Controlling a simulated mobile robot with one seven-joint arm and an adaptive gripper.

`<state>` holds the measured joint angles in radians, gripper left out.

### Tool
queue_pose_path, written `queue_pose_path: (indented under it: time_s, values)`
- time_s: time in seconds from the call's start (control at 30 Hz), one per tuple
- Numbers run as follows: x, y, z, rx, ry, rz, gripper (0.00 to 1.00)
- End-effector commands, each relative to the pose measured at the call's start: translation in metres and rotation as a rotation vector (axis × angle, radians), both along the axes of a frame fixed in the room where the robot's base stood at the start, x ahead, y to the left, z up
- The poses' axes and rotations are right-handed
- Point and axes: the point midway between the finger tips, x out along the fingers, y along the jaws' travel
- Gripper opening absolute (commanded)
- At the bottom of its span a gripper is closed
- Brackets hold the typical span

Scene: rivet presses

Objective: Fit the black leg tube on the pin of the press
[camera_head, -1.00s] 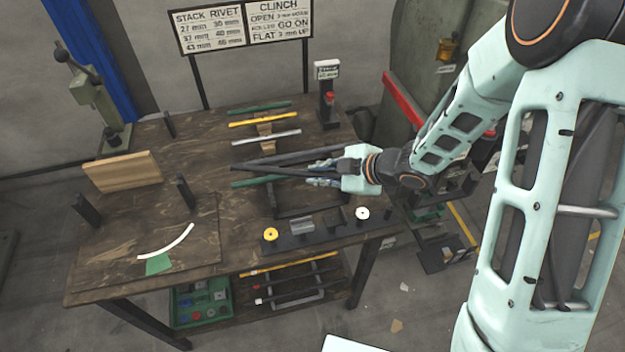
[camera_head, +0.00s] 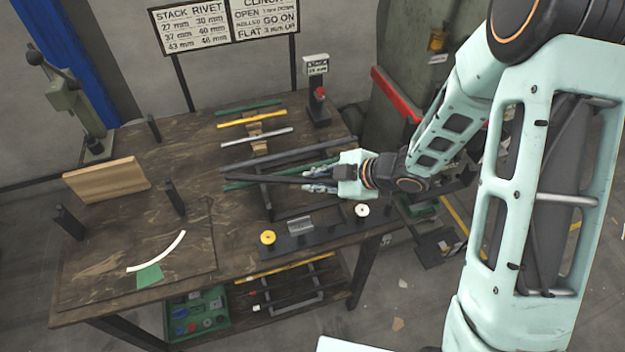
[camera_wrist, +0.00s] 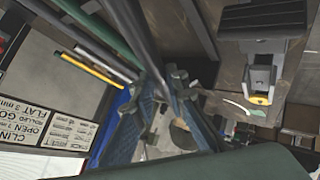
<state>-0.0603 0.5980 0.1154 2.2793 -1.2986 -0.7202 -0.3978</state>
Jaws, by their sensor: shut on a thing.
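My gripper (camera_head: 322,180) is shut on the black leg tube (camera_head: 268,179) near the tube's right end. The tube points left across the table, roughly level, above the rack. In the wrist view a dark tube (camera_wrist: 128,30) runs down to the fingers (camera_wrist: 170,80). A grey-green press (camera_head: 78,105) with a lever stands at the table's far left corner, well away from the tube. I cannot make out its pin.
A dark grey tube (camera_head: 270,159) lies just behind the held one, near silver, yellow and green tubes on the rack. Black posts (camera_head: 174,197) and a wooden block (camera_head: 106,178) stand at left. A fixture strip with a yellow roller (camera_head: 268,238) lies in front.

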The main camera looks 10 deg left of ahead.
Motion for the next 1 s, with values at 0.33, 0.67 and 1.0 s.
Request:
queue_pose_path:
  time_s: [0.33,0.67,1.0]
  values:
    - [0.0002,0.0003,-0.0118,0.000,0.000,0.000,0.00]
    - [0.0002,0.0002,-0.0109,0.000,0.000,0.000,0.31]
    - [0.0002,0.0002,-0.0066,0.000,-0.001,0.001,0.31]
